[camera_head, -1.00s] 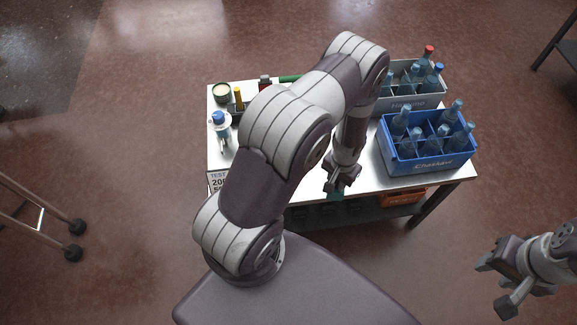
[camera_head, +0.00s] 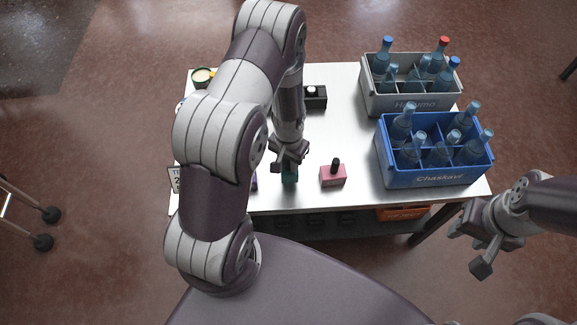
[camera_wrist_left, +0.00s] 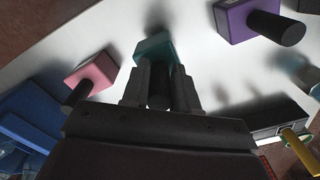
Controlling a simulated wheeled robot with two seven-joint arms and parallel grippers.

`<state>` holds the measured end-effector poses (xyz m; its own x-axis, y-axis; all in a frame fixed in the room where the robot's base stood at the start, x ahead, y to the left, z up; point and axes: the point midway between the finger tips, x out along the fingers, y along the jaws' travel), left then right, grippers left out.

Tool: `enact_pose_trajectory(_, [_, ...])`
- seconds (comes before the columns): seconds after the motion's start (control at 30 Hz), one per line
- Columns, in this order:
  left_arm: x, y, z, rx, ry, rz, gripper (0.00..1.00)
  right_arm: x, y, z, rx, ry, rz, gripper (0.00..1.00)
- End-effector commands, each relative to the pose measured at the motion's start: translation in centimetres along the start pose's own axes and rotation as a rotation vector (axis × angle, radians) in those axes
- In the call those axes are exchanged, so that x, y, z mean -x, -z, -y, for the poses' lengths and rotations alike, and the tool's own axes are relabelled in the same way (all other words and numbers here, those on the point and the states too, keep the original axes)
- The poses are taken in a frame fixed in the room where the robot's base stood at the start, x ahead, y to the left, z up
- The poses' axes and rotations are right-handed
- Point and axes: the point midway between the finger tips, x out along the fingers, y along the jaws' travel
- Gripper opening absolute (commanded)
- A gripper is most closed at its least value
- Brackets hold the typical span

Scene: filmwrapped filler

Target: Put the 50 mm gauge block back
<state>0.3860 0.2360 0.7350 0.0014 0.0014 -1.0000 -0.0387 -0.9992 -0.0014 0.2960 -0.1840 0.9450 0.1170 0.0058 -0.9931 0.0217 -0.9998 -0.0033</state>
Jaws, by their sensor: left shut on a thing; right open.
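My left gripper (camera_head: 289,158) is shut on the black handle of a teal block (camera_head: 289,175), above the table near its front edge. In the left wrist view the fingers (camera_wrist_left: 158,100) clasp the handle, with the teal block (camera_wrist_left: 155,47) beyond. I cannot tell whether the block touches the table. A pink block (camera_head: 333,177) with a black handle stands to its right. A purple block (camera_head: 254,181) is mostly hidden by my arm and shows in the wrist view (camera_wrist_left: 236,22). A black holder (camera_head: 316,104) stands farther back. No size marking is readable. My right gripper (camera_head: 470,252) is open and empty, off the table's front right.
A grey crate (camera_head: 400,104) and a blue crate (camera_head: 432,178) with bottles fill the table's right side. A cream-topped jar (camera_head: 202,75) stands at the back left. My left arm hides much of the left side. The middle of the table (camera_head: 343,130) is clear.

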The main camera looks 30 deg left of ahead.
Motion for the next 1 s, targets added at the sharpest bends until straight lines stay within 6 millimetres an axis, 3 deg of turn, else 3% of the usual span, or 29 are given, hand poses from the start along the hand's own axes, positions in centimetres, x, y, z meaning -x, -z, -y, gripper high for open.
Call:
enact_pose_trajectory(0.13, [-2.5, -0.2, 0.0, 0.000, -0.001, 0.004, 0.00, -0.1, 0.0, 0.0, 0.000, 0.000, 0.000, 0.43])
enact_pose_trajectory(0.53, [-3.2, -0.1, 0.0, 0.000, 0.000, 0.002, 0.00, -0.5, -0.1, 0.0, 0.000, 0.000, 0.000, 0.43])
enact_pose_trajectory(0.57, [-3.1, -0.1, 0.0, 0.000, 0.000, 0.002, 0.35, -0.4, -0.1, 0.0, 0.000, 0.000, 0.000, 0.43])
enact_pose_trajectory(0.6, [-3.1, -0.1, 0.0, 0.000, 0.000, 0.002, 0.48, -0.3, 0.0, 0.0, 0.000, 0.000, 0.000, 0.43])
enact_pose_trajectory(0.63, [-3.1, -0.1, 0.0, 0.000, 0.000, 0.002, 0.54, -0.3, 0.0, 0.0, 0.000, 0.000, 0.000, 0.43])
enact_pose_trajectory(1.0, [-2.3, -0.1, 0.0, 0.000, 0.000, 0.001, 0.54, 0.0, 0.0, 0.0, 0.000, 0.000, 0.000, 0.43])
